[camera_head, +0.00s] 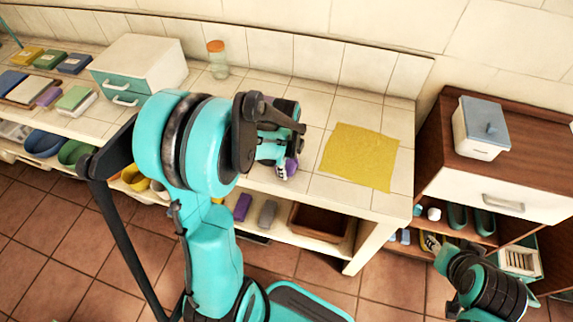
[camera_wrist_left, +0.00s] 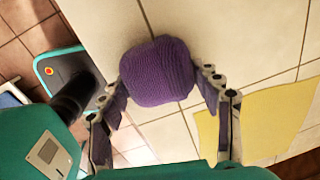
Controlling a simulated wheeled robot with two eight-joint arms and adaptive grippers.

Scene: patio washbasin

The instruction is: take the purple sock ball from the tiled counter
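The purple sock ball (camera_wrist_left: 157,72) is in the left wrist view, between the fingertips of my left gripper (camera_wrist_left: 160,82). A finger is close against it on each side. I cannot tell whether both pads press on it. In the head view, the left gripper (camera_head: 279,158) is over the front part of the tiled counter (camera_head: 310,103), with only a part of the sock ball (camera_head: 292,167) showing at its fingers. Whether the ball rests on the tiles is hidden. My right gripper (camera_head: 434,246) is at the lower right, small, its fingers unclear.
A yellow cloth (camera_head: 360,156) lies on the counter right of the left gripper. A glass jar (camera_head: 217,62) and a drawer box (camera_head: 140,67) stand behind it. A lidded container (camera_head: 481,130) is on the brown cabinet (camera_head: 500,172) to the right. A shelf below holds a brown tray (camera_head: 318,222).

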